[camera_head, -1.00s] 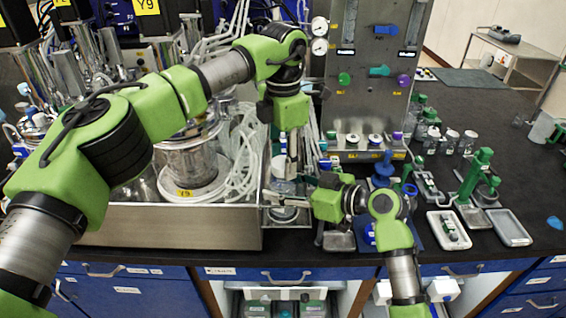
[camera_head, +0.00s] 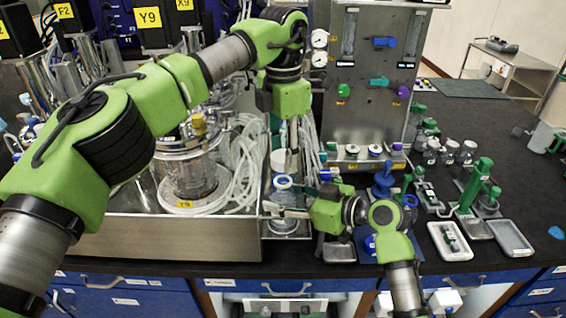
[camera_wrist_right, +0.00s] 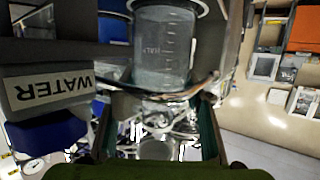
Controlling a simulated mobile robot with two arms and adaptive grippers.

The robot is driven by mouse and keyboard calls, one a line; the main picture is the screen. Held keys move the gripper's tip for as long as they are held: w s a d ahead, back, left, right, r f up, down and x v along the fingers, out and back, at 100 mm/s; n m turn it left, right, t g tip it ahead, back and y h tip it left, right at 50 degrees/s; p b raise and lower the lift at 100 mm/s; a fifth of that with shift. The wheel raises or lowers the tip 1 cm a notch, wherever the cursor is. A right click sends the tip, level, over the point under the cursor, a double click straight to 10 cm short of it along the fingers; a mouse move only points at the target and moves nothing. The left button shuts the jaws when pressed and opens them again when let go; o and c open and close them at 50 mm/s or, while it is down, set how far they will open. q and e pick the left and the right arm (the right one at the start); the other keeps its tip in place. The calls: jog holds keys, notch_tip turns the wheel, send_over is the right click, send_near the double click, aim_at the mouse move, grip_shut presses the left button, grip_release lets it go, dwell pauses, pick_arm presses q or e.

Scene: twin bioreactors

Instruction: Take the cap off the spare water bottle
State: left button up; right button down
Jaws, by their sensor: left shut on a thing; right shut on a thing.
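The spare water bottle (camera_head: 284,226) is a clear bottle with a blue ring at its open-looking neck, upright near the bench's front edge. My right gripper (camera_head: 288,211) comes in from the right and is shut on it. In the right wrist view the clear graduated bottle (camera_wrist_right: 165,45) stands between the fingertips. My left gripper (camera_head: 285,148) points down above the bottle and is shut on the white cap (camera_head: 285,161). The cap is above the blue ring, with a small gap between them. The fingers partly hide the cap and the bottle's middle.
A steel tray (camera_head: 170,238) with a vessel and coiled tubing is close on the left. A steel gas panel (camera_head: 370,110) stands behind. Small trays (camera_head: 450,241), green stands and small bottles are to the right. A WATER label (camera_wrist_right: 48,88) shows in the wrist view.

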jog(key=c, duration=1)
grip_release()
